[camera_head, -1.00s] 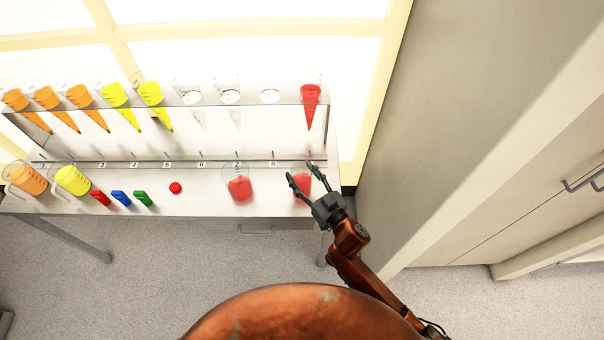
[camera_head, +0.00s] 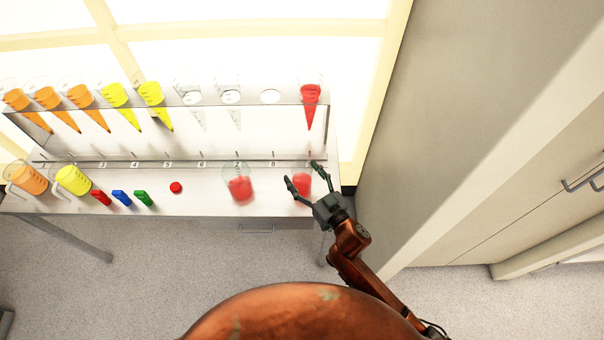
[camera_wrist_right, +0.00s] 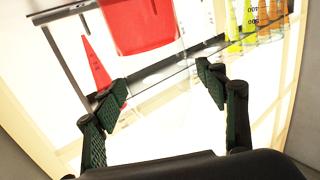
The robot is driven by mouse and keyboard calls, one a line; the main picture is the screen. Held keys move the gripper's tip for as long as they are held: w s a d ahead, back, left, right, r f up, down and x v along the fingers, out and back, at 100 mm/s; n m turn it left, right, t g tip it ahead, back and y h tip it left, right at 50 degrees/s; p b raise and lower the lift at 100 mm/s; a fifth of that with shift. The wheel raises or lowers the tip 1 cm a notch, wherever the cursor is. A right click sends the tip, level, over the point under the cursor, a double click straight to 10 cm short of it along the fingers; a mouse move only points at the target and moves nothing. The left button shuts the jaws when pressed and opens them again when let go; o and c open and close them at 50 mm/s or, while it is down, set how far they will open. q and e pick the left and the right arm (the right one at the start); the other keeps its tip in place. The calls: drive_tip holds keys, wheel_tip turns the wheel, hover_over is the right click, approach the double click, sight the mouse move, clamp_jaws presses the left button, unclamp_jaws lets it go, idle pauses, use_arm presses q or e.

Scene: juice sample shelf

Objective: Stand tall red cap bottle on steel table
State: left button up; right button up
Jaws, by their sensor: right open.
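My right gripper (camera_head: 301,173) is open at the right end of the steel table (camera_head: 215,202). Its fingers reach over a clear beaker of red liquid (camera_head: 302,187), which they partly hide. In the right wrist view the open fingertips (camera_wrist_right: 163,82) have nothing between them that I can make out as held; red liquid in a clear vessel (camera_wrist_right: 140,22) shows beyond them. A small round red thing (camera_head: 176,187) shows on the table; I cannot tell whether it is a bottle's cap. No tall bottle can be clearly made out. My left gripper is not in view.
Another beaker of red liquid (camera_head: 239,188) stands left of my gripper. Orange (camera_head: 28,180) and yellow (camera_head: 72,180) jugs stand at the left, beside red, blue and green small blocks (camera_head: 121,198). A cabinet (camera_head: 450,130) stands right.

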drive_tip(key=p+v, duration=0.1)
drive_tip(key=v, duration=1)
drive_tip(key=shift+s+p, duration=0.25)
drive_tip(key=shift+p, duration=0.05)
